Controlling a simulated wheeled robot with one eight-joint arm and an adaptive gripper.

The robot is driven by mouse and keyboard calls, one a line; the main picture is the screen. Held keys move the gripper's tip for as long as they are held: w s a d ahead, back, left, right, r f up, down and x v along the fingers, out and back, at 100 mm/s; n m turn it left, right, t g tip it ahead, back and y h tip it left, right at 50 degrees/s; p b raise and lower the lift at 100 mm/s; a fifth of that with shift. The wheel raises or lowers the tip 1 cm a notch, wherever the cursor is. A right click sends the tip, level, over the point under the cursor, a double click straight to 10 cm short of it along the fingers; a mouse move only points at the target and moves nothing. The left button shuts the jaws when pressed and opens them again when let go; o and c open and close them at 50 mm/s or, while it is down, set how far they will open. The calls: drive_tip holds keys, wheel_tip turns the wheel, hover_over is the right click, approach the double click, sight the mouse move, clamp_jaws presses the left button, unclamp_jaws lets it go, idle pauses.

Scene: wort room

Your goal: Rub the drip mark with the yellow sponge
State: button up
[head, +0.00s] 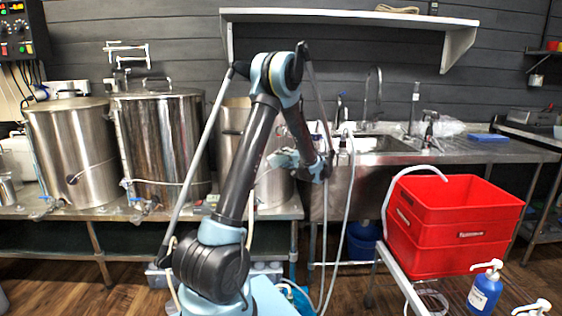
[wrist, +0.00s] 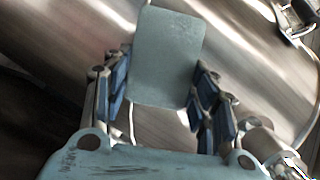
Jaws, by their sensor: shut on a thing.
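My gripper (wrist: 162,88) is shut on a flat, rounded grey-green block (wrist: 168,52), gripped by its sides between the blue-padded fingers. It looks grey-green, not yellow, and no yellow sponge shows in either view. In the head view my gripper (head: 284,159) is in front of the third steel kettle (head: 236,140), partly hidden by my arm. Shiny, streaked curved steel (wrist: 75,40) fills much of the wrist view behind the block. I cannot tell whether the block touches it. I cannot make out a drip mark.
Two more steel kettles (head: 160,140) stand to the left on a steel bench (head: 60,210). A sink counter (head: 450,153) is at the right. A red crate (head: 455,225) and blue pump bottle (head: 484,291) are at the front right. A hose hangs near my arm.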

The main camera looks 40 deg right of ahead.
sight(270, 160)
drive_tip(key=w+a, duration=0.1)
drive_tip(key=a, duration=0.5)
drive_tip(key=shift+a, duration=0.2)
idle(0.4)
drive_tip(key=shift+s, duration=0.1)
drive_tip(key=shift+s+a, duration=0.15)
drive_tip(key=shift+s, duration=0.8)
drive_tip(key=shift+s+a, duration=0.2)
drive_tip(key=shift+s, duration=0.8)
drive_tip(key=shift+s+a, duration=0.15)
drive_tip(key=shift+s, duration=0.8)
drive_tip(key=shift+s+a, duration=0.15)
drive_tip(key=shift+s, duration=0.6)
drive_tip(key=shift+s+a, duration=0.15)
drive_tip(key=shift+s, duration=0.6)
